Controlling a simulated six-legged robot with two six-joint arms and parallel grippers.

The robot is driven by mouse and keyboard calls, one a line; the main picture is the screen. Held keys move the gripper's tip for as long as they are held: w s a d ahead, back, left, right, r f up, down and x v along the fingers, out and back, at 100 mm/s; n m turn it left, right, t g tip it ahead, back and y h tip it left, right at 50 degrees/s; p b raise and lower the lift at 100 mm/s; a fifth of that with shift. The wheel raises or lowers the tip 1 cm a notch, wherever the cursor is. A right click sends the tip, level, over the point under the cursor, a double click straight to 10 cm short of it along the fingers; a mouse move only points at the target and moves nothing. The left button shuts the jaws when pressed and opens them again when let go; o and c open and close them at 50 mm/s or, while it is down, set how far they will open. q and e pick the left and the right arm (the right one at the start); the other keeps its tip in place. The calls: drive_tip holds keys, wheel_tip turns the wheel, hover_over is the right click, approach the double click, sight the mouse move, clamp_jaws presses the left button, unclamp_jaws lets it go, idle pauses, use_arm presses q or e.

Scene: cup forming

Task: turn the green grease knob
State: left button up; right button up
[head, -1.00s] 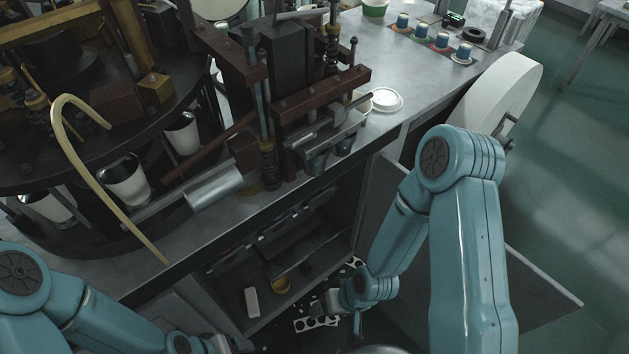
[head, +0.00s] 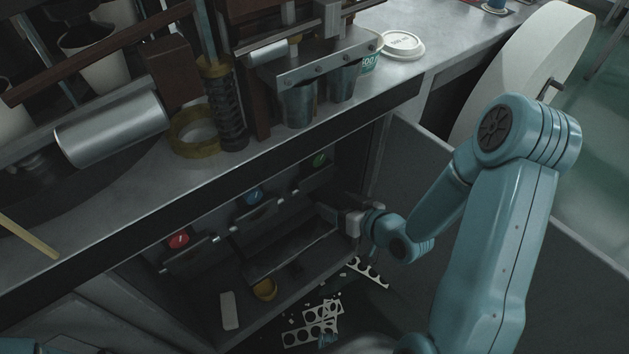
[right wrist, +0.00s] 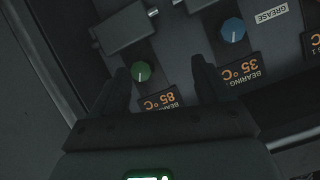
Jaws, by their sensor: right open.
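The green knob (head: 319,159) is on the dark panel inside the open cabinet under the bench, at the right end of a row of knobs. My right gripper (head: 332,211) is inside the cabinet, below and apart from the green knob. In the right wrist view the green knob (right wrist: 141,71) shows ahead between the open, empty fingers (right wrist: 159,68), closer to the left finger. A display reading 85 °C (right wrist: 160,101) lies beside it. My left gripper is out of view.
A blue knob (head: 253,196) and a red knob (head: 178,240) sit left of the green one. A "GREASE" label (right wrist: 271,12) is near the blue knob in the wrist view. The open cabinet door (head: 480,190) stands at right. Punched scrap (head: 310,334) lies on the floor.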

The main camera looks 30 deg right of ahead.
drive_tip(key=s+d+f+n+t+b, duration=0.2)
drive_tip(key=d+t+b, duration=0.3)
drive_tip(key=b, duration=0.5)
use_arm(q)
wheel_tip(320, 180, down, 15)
drive_tip(key=b, duration=0.1)
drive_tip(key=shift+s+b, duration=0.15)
drive_tip(key=shift+b, duration=0.25)
use_arm(e)
approach(320, 160)
drive_tip(key=w, duration=0.5)
drive_tip(key=w+a, duration=0.1)
drive_tip(key=w, duration=0.2)
drive_tip(key=shift+w+r, duration=0.1)
drive_tip(key=shift+w, duration=0.2)
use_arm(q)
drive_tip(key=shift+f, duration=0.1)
use_arm(e)
drive_tip(key=c, duration=1)
